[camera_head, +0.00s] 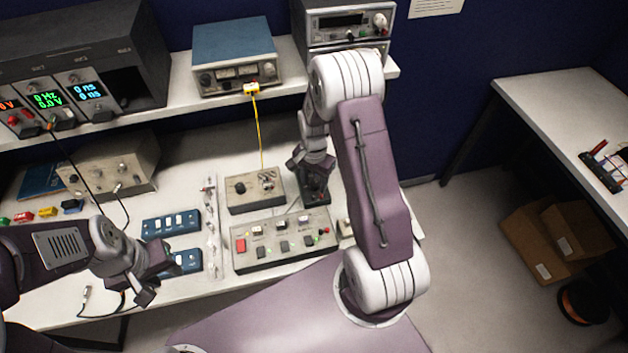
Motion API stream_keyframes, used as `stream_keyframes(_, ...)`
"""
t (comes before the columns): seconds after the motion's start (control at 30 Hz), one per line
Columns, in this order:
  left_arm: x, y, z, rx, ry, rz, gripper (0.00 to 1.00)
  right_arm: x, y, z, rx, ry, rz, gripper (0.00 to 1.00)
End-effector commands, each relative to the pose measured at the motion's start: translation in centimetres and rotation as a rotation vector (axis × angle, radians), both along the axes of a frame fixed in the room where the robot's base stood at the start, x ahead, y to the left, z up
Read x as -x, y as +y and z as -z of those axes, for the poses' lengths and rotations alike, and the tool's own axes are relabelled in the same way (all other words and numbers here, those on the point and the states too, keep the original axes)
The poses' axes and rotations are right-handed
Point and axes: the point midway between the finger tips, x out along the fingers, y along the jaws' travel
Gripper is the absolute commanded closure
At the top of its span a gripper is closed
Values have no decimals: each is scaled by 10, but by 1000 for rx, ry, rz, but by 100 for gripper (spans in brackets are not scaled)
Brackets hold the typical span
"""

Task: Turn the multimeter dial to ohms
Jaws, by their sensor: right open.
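My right gripper (308,170) is at the back of the bench, right of a beige box with a black knob (240,188). Its jaws are open and point down. A dark upright-looking object (316,190) lies right under it and is partly hidden by it; it may be the multimeter, but I cannot make out its dial or whether the jaws touch it. My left gripper (163,282) is over the front left of the bench, beside blue switch boxes (186,262). Its fingers are apart, with nothing seen between them.
A beige panel with coloured buttons (284,240) lies in front of the knob box. A yellow cable (259,130) hangs from a blue-topped instrument (234,52) on the shelf (180,97). Another beige box (112,165) stands left. Cartons (535,235) lie on the floor right.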

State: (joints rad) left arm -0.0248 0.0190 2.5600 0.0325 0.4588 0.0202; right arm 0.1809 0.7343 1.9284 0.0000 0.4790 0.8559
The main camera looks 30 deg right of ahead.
Motion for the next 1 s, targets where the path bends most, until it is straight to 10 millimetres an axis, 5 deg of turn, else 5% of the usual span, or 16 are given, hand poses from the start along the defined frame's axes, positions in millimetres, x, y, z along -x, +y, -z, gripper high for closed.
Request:
stream_keyframes(0.5,0,0,10,0,0,0,64,-1,0,-86,0,-4,0,52)
stream_keyframes(1.0,0,0,9,0,0,0,64,0,0,-90,0,-1,0,52)
